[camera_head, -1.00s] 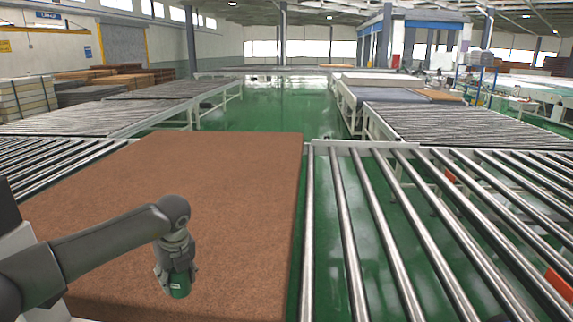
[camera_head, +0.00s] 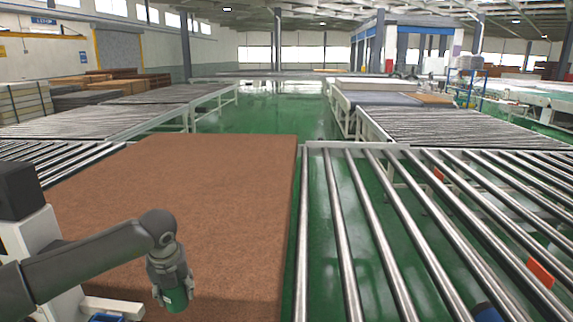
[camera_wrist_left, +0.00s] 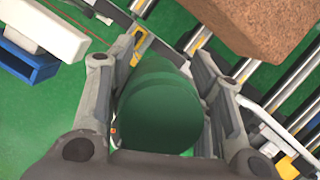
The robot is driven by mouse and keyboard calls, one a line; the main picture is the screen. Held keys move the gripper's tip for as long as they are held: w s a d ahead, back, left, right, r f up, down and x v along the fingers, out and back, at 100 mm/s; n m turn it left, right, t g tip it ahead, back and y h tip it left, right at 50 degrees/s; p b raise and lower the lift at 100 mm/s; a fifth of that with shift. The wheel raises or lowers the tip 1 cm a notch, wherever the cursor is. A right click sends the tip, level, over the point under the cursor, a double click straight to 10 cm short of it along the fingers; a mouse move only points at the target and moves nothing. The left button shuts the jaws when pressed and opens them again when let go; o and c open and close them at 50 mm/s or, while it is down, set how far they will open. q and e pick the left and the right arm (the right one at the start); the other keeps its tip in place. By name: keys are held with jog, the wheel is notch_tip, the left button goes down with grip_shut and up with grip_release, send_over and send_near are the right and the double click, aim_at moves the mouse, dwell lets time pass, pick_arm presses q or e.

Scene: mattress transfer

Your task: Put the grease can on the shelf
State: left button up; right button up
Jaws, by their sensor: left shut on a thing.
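The grease can (camera_head: 176,299) is green and hangs below my left gripper (camera_head: 170,285) in the head view, in front of the brown mattress. In the left wrist view the green can (camera_wrist_left: 160,108) fills the space between the two fingers of my left gripper (camera_wrist_left: 165,90), which is shut on it. The can's far end is hidden in that view. My right gripper is not in view. I cannot make out the shelf for sure in these frames.
A large brown mattress (camera_head: 200,190) lies on the roller conveyor at the left and middle. Bare metal rollers (camera_head: 365,230) run to its right. A blue object (camera_head: 487,311) is at the lower right. Green floor (camera_head: 270,105) is open beyond.

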aim_at(178, 304)
pick_arm(q)
jog(key=s+m, duration=0.1)
jog(key=s+d+m+h, duration=0.1)
jog(key=m, duration=0.1)
jog(key=s+m+b, duration=0.1)
jog(key=m, duration=0.1)
jog(key=shift+s+d+f+h, duration=0.25)
jog(key=shift+d+f+h, duration=0.05)
jog(key=shift+d+f, duration=0.1)
jog(key=m, duration=0.1)
jog(key=s+m, duration=0.1)
jog(key=m, duration=0.1)
jog(key=d+m+h, duration=0.1)
jog(key=shift+s+f+m+b, duration=0.2)
jog(key=shift+f+m+b, duration=0.15)
jog(key=shift+f+m, duration=0.05)
jog(key=s+d+f+m+g+b, duration=0.1)
jog(key=s+m+g, duration=0.1)
jog(key=s+m, duration=0.5)
jog(key=s+d+f+m+g+y+b, duration=0.1)
jog(key=s+d+f+m+g+b, duration=0.1)
jog(key=s+m, duration=0.5)
jog(key=s+d+f+m+g+b, duration=0.1)
jog(key=s+m, duration=0.7)
jog(key=m, duration=0.8)
jog(key=shift+d+f+g+b, duration=0.25)
jog(key=shift+d+g+b, duration=0.25)
jog(key=shift+g, duration=0.3)
jog(key=shift+a, duration=0.1)
